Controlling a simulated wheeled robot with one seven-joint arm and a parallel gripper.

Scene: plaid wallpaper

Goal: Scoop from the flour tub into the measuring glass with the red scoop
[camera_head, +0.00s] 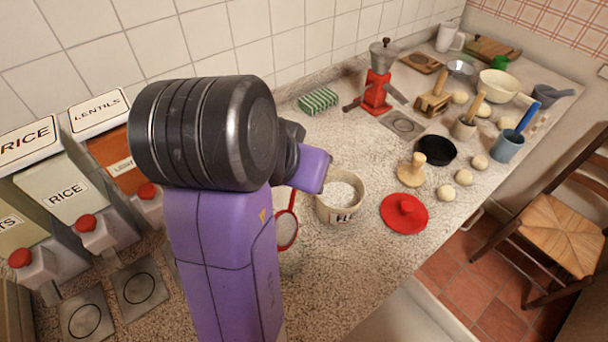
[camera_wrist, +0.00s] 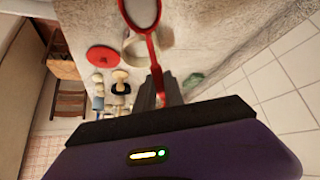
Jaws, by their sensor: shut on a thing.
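The red scoop (camera_head: 287,229) is held by its handle in my gripper (camera_wrist: 158,88). In the wrist view its round bowl (camera_wrist: 142,12) has a red rim and a pale filling that looks like flour. The flour tub (camera_head: 325,212) stands open on the counter, cream-coloured with dark lettering and white flour inside. In the head view the scoop's bowl is to the left of the tub and apart from it. A faint clear outline below the scoop may be the measuring glass (camera_head: 291,263), but it is hard to make out. My arm hides the fingers in the head view.
A red lid (camera_head: 404,213) lies right of the tub, with a wooden stamp (camera_head: 411,171), dough balls and a black bowl (camera_head: 435,151) beyond. A red grinder (camera_head: 377,92) stands behind. Rice and lentil dispensers (camera_head: 66,190) line the left.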

